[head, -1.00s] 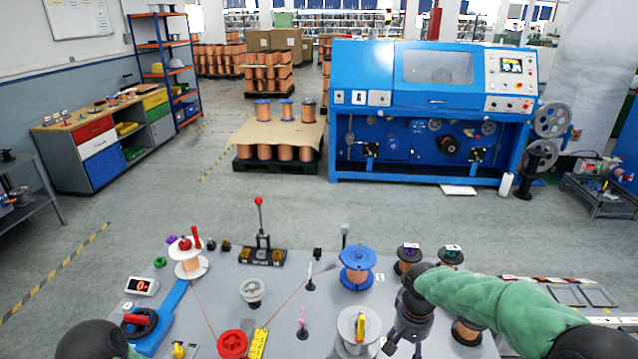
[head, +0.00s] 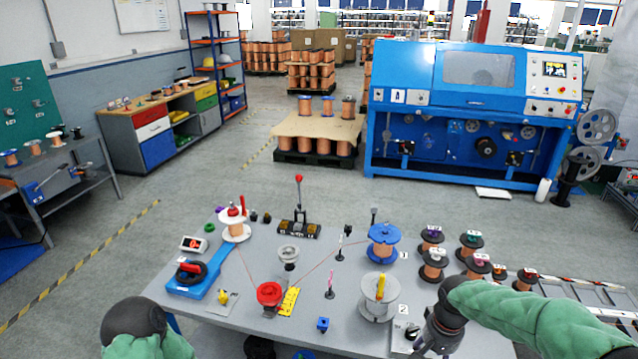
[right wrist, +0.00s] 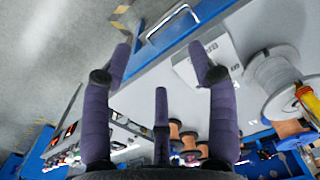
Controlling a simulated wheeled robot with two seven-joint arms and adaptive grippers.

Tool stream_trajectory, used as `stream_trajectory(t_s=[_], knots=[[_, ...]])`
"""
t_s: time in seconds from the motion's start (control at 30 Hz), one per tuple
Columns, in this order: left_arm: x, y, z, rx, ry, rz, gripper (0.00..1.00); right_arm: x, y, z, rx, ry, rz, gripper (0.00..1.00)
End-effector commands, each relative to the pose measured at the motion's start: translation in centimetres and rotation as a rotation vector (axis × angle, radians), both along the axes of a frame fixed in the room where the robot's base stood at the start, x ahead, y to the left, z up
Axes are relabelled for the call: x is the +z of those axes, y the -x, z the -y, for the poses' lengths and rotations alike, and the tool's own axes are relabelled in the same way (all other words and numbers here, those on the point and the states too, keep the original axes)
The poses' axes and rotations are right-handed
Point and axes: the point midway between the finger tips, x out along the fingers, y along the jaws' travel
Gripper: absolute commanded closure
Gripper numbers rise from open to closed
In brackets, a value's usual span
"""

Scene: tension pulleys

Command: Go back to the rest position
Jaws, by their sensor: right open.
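The grey work table (head: 235,330) carries the pulley set-up. A red pulley (head: 269,293), a grey pulley (head: 289,254), a white-flanged copper spool (head: 235,224) and a blue-flanged spool (head: 382,242) stand on it. A thin reddish wire runs from the copper spool to the red pulley and on toward the blue spool. My right gripper (head: 431,338) is low at the table's front right. In the right wrist view its fingers (right wrist: 160,58) are spread and empty. Of my left arm only a dark joint and green sleeve show at the lower left; its gripper is out of view.
A silver spool (head: 379,297) with a yellow handle stands left of my right gripper; several black-flanged spools (head: 434,264) stand behind it. A blue machine (head: 470,110) stands at the back. Floor (head: 120,240) left of the table is clear.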

Motion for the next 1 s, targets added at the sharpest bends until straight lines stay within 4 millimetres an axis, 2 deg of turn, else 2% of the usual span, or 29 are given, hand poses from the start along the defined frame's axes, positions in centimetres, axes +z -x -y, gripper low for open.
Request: stream_trajectory(t_s=[0.37, 0.57, 0.77, 1.0], knots=[[0.0, -0.1, 0.0, 0.0, 0.0, 0.001, 0.26, -5.6, 0.5, -3.6, 0.069, -0.089, -0.001, 0.41], [0.0, -0.1, 0.0, 0.0, 0.0, 0.001, 0.26, -10.2, 1.7, -6.8, 0.112, -0.163, 0.005, 0.41], [0.0, -0.1, 0.0, 0.0, 0.0, 0.001, 0.26, -16.5, 4.8, -11.1, 0.148, -0.259, 0.018, 0.41], [0.0, -0.1, 0.0, 0.0, 0.0, 0.001, 0.26, -22.5, 10.3, -15.2, 0.157, -0.324, 0.037, 0.41]])
